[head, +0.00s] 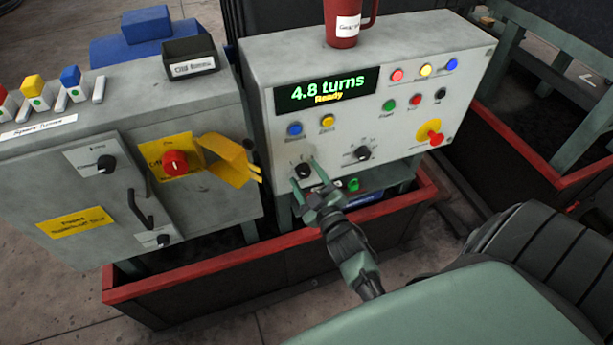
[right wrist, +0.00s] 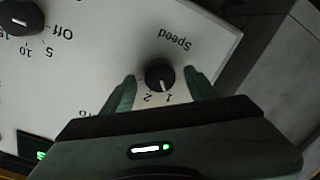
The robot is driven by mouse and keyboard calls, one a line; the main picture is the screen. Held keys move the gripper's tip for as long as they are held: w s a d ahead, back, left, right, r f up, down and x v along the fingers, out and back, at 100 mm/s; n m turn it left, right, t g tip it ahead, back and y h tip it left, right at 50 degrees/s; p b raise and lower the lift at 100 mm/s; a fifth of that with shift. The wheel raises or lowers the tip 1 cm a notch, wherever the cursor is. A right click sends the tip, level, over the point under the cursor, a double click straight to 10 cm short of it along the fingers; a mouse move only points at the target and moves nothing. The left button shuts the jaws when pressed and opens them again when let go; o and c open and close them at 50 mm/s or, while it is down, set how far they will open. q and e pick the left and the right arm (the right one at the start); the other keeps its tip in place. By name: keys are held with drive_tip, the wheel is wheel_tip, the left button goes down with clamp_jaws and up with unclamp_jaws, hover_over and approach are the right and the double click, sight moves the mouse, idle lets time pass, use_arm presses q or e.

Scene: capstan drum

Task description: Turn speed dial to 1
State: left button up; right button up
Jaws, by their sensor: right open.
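The speed dial (head: 302,170) is a small black round knob at the lower left of the grey control panel (head: 450,50). In the right wrist view the dial (right wrist: 160,74) sits by the word "Speed" and the marks 1 and 2. Its white pointer line appears to aim at or close to the 1. My right gripper (head: 303,173) is open, with one green finger on each side of the dial. In the wrist view small gaps show between the fingers (right wrist: 160,80) and the knob. My left gripper is not in view.
The panel display (head: 326,90) reads "4.8 turns" and "Ready". Another black knob (head: 362,153) is right of the speed dial; several coloured buttons and a red emergency knob (head: 434,138) surround it. A red mug (head: 345,25) stands on top. A grey cabinet (head: 100,190) stands left.

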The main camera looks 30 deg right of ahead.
drive_tip(key=s+a, duration=0.1)
drive_tip(key=s, duration=0.6)
drive_tip(key=shift+s+a+r+b, duration=0.15)
drive_tip(key=shift+s+a+b, duration=0.1)
drive_tip(key=shift+b, duration=0.15)
